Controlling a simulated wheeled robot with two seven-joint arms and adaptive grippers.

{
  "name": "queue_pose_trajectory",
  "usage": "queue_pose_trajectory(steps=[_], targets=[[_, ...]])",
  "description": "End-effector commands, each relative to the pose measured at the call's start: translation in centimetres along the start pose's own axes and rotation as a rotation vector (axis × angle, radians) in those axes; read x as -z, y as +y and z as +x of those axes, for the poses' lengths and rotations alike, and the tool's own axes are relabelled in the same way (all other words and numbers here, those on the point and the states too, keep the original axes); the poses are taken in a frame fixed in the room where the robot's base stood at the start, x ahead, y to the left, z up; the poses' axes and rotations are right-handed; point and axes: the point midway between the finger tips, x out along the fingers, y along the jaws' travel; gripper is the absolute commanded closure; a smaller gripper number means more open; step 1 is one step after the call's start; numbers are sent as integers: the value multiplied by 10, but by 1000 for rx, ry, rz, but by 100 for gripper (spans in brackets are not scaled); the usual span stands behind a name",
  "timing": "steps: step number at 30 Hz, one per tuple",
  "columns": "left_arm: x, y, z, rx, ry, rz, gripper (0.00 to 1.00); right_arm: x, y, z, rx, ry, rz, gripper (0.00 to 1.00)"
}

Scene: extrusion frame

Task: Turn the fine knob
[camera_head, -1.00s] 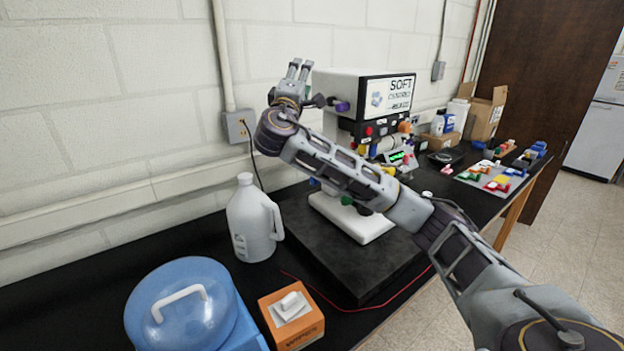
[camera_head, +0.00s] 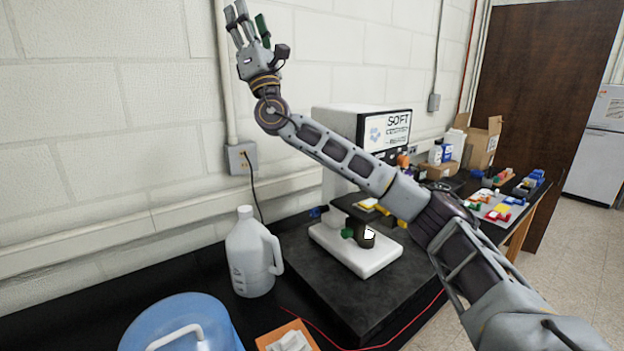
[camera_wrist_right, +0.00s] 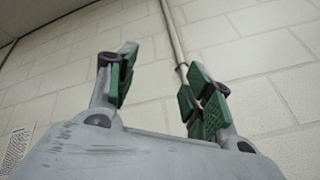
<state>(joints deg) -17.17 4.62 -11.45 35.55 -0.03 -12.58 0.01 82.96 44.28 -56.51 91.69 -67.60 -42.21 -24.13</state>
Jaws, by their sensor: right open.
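A white machine (camera_head: 336,122) with a "SOFT" panel stands on the bench behind my right arm. Its white base (camera_head: 378,262) carries a dark round knob (camera_head: 366,238) and a small green knob (camera_head: 347,233) beside it. I cannot tell which knob is the fine one, and my forearm hides much of the machine's front. My right gripper (camera_head: 245,24) is open and empty, raised against the wall, up and left of the machine and far from the knobs. In the right wrist view its green-padded fingers (camera_wrist_right: 165,85) are apart with only wall between them. My left gripper is not in view.
A white jug (camera_head: 250,255) stands left of the machine's dark slab (camera_head: 330,275). A red cable (camera_head: 400,335) crosses the bench. Coloured parts and cardboard boxes (camera_head: 483,145) lie at right.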

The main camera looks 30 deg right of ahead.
Motion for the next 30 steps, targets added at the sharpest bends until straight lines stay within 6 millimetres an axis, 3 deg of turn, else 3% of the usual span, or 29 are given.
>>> queue_pose_trajectory(steps=[6,14,23,30], targets=[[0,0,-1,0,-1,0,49,41,13,0,-128,162,-166,49],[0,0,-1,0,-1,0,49,97,10,-17,-256,372,-367,49],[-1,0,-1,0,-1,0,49,162,-15,-56,-381,636,-592,49],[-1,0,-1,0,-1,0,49,202,-47,-96,-470,854,-767,49]])
